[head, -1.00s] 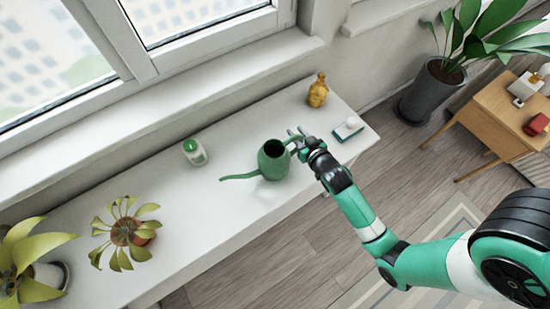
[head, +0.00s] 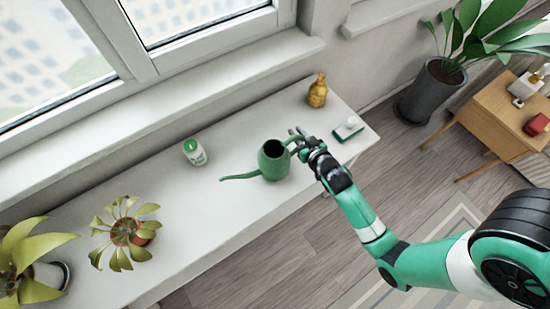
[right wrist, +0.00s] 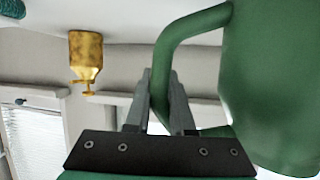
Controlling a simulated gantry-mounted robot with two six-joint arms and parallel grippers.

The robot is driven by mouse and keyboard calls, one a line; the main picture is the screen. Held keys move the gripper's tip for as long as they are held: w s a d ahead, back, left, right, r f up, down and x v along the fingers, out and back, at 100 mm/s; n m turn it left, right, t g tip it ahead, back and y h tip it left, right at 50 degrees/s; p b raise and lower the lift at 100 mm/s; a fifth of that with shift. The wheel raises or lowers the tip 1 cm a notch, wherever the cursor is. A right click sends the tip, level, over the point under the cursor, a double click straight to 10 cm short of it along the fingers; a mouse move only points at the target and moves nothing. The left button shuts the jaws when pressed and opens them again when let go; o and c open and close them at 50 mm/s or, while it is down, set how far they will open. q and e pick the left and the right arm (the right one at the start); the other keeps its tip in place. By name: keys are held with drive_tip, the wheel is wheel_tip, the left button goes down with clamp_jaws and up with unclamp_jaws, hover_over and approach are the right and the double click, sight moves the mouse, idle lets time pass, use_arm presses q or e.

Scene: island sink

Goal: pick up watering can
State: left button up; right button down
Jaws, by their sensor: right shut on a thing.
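The green watering can (head: 272,163) stands upright on the white bench, its long spout pointing left and its handle to the right. My right gripper (head: 298,139) is at the handle, on the can's right side. In the right wrist view, the can's body (right wrist: 275,80) fills the right side, and its curved handle (right wrist: 168,55) passes down between the two fingers of my right gripper (right wrist: 163,88), which is shut on it. My left gripper is not in view.
The white bench (head: 195,215) runs under the window. A green-and-white container (head: 195,152) and potted plants (head: 128,235) are left of the can. A yellow bottle (head: 317,92) and a small green-and-white item (head: 348,129) are to its right.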

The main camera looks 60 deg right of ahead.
drive_tip(key=shift+r, duration=0.2)
idle(0.6)
drive_tip(key=s+a+r+p, duration=0.8)
drive_tip(key=a+r+p, duration=0.2)
drive_tip(key=a+r, duration=0.1)
drive_tip(key=shift+s+r, duration=0.2)
drive_tip(key=shift+r, duration=0.65)
drive_tip(key=shift+a, duration=0.1)
idle(1.2)
